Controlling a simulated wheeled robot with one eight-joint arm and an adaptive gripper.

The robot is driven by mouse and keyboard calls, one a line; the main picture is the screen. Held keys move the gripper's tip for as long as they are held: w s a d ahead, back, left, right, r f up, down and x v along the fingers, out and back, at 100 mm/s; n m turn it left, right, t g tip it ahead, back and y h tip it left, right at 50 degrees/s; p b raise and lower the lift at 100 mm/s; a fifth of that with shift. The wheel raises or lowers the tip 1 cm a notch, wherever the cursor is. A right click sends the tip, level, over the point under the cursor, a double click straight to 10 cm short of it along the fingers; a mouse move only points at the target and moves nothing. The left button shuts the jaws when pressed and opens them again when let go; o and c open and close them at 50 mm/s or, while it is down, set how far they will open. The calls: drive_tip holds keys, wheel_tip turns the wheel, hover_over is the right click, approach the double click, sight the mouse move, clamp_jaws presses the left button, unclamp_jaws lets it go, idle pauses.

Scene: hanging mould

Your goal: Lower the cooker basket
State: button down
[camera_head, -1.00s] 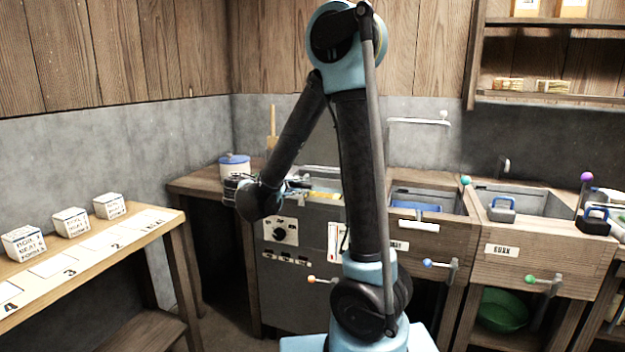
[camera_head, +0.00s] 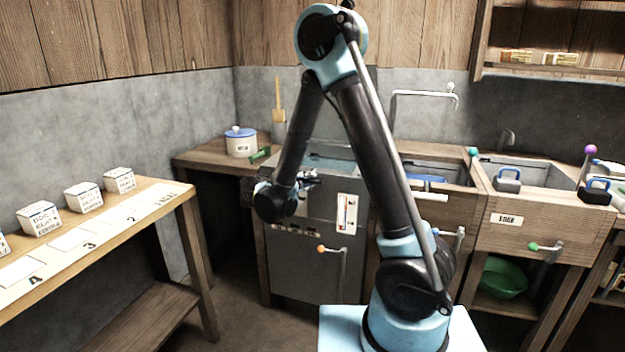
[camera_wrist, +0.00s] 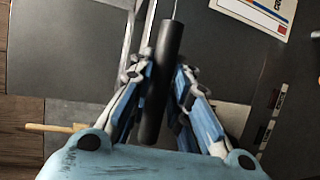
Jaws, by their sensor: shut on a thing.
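The grey metal cooker (camera_head: 308,266) stands left of the sink units in the head view, with an open top (camera_head: 332,163). My gripper (camera_head: 311,180) is low over its front top edge. In the wrist view my gripper (camera_wrist: 160,78) is shut on a black cylindrical handle (camera_wrist: 165,50), with a finger on each side. A thin metal rod runs out of the handle's far end. I cannot make out the basket itself; my arm hides part of the cooker's top.
A lever with an orange knob (camera_head: 322,248) sticks out of the cooker's front. A white pot with a blue lid (camera_head: 241,143) and a green-handled tool (camera_head: 261,154) are on the counter to the left. The workbench (camera_head: 120,235) at left holds several labelled blocks. Floor between is clear.

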drive_tip(key=shift+d+f, duration=0.15)
drive_tip(key=shift+f, duration=0.05)
drive_tip(key=c, duration=1.6)
unclamp_jaws()
drive_tip(key=shift+f, duration=0.1)
drive_tip(key=shift+o, duration=0.6)
drive_tip(key=shift+w+f, duration=0.25)
drive_tip(key=shift+w, duration=0.1)
drive_tip(key=shift+s+r, duration=0.2)
drive_tip(key=shift+r, duration=0.05)
drive_tip(key=v, duration=1.2)
